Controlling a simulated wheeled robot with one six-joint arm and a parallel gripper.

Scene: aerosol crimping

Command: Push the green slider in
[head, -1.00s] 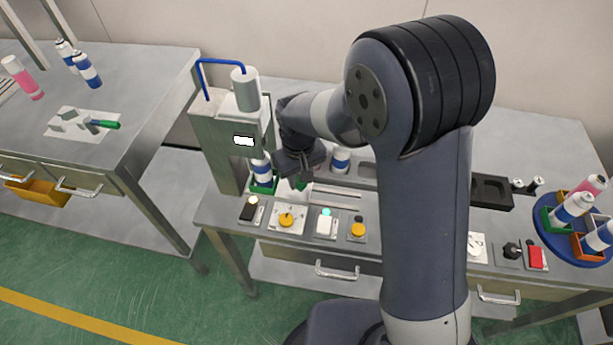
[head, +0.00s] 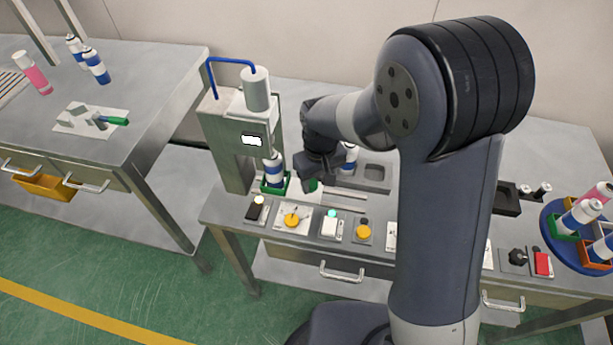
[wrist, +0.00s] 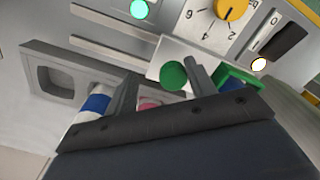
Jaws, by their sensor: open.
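The green slider carrier (head: 266,190) sits under the press head and holds a blue and white can (head: 273,165). Its green round knob (head: 315,186) shows just right of it, beside my gripper (head: 309,182). In the wrist view the round green knob (wrist: 173,76) lies between my two open fingers (wrist: 159,68), closer to the right one. It does not look gripped. The green carrier (wrist: 240,76) shows behind the right finger. My gripper body hides the lower part of the wrist view.
The press (head: 225,145) stands left of my gripper. A front row has a black switch (head: 253,211), a yellow dial (head: 292,220) and a lit green button (head: 331,214). Another blue and white can (head: 351,156) stands behind my gripper. A blue turntable (head: 567,252) is at the right.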

